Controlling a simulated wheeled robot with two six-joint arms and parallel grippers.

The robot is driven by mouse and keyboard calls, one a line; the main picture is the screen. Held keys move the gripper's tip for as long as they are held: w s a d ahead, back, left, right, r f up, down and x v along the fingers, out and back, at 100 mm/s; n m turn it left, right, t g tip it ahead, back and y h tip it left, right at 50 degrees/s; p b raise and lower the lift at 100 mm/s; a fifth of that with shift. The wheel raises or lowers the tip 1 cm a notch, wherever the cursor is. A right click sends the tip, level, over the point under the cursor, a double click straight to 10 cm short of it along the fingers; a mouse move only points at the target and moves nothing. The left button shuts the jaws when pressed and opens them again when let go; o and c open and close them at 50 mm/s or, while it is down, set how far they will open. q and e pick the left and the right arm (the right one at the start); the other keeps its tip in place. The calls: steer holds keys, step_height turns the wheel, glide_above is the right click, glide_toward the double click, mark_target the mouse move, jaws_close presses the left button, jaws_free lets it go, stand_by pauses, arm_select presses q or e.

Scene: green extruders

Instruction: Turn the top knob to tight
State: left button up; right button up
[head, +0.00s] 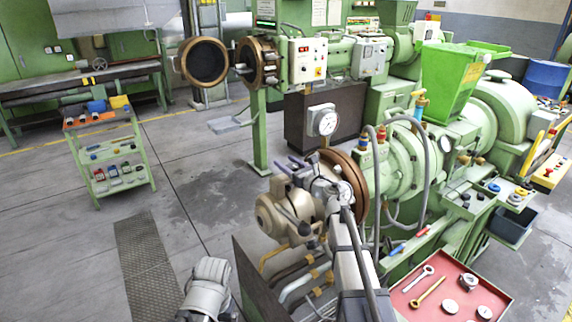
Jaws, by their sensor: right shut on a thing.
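The extruder's die head (278,215) is a tan and grey assembly at the centre, in front of a brown flange ring (350,175). Dark grey lever-like handles (290,166) stick up from its top. My right gripper (325,192) is at the upper right of the die head, shut on a small knob there. The knob is mostly hidden by the gripper, so its turn position cannot be read. A grey part of my left arm (206,285) shows at the bottom edge; its fingers cannot be made out.
A red tray (420,307) with tools and gauges is at the lower right. A green cart (92,172) is at the left. The floor between is clear.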

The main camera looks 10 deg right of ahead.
mark_target(294, 170)
steer(key=shift+w+d+m+t+h, duration=0.15)
steer(key=shift+m+t+h, duration=0.1)
steer(key=shift+m+h, duration=0.6)
steer(key=shift+s+d+m+t+h, duration=0.15)
steer(key=shift+m+h, duration=0.35)
steer(key=shift+h, duration=0.7)
steer(key=shift+w+d+m+t+h, duration=0.15)
steer(key=shift+m+t+h, duration=0.15)
steer(key=shift+m+h, duration=0.55)
steer(key=shift+d+h, duration=0.1)
steer(key=shift+h, duration=0.2)
steer(key=o, duration=1.4)
steer(key=shift+s, duration=3.9)
